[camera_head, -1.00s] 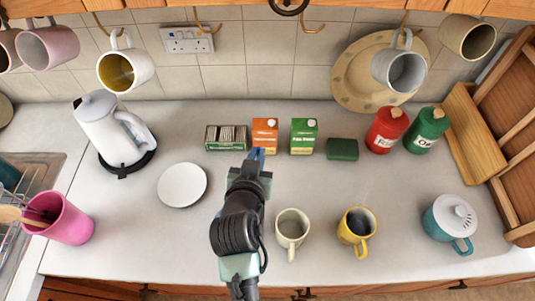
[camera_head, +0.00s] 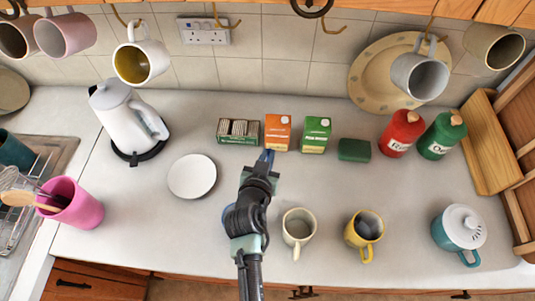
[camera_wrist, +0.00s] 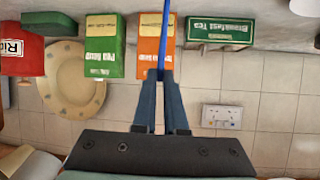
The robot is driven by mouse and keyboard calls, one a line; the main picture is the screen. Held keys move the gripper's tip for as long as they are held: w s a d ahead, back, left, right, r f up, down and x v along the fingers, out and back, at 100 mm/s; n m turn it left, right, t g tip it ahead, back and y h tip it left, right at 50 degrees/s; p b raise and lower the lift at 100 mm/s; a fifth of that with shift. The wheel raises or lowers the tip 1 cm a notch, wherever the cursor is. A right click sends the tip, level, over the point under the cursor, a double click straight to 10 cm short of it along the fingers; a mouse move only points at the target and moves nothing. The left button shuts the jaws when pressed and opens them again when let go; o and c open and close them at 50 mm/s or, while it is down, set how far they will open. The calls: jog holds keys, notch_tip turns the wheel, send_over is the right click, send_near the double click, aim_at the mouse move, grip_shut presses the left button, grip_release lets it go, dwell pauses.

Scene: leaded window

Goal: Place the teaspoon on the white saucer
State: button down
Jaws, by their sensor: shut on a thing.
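The white saucer (camera_head: 192,176) lies flat and empty on the counter, left of my gripper in the head view. My gripper (camera_head: 266,165) is over the middle of the counter, in front of the orange box. In the wrist view, my gripper (camera_wrist: 160,76) is shut on a thin blue strip (camera_wrist: 165,35), which I take to be the teaspoon seen edge-on. It sticks out beyond the fingertips. Its bowl cannot be made out, and the saucer does not show in the wrist view.
Behind my gripper stand a tea box (camera_head: 238,132), an orange box (camera_head: 277,133) and a green box (camera_head: 315,135). A white kettle (camera_head: 125,115) stands behind the saucer. A cream mug (camera_head: 298,228) and a yellow mug (camera_head: 364,230) stand front right. Counter between gripper and saucer is clear.

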jog(key=shift+f, duration=0.1)
jog(key=shift+f+b, duration=0.15)
jog(key=shift+b, duration=0.15)
jog(key=c, duration=1)
grip_release()
jog(key=shift+r, duration=0.2)
jog(key=shift+r+p, duration=0.2)
jog(key=shift+p, duration=0.25)
jog(key=shift+b+v, duration=1.2)
jog(key=shift+v, duration=4.75)
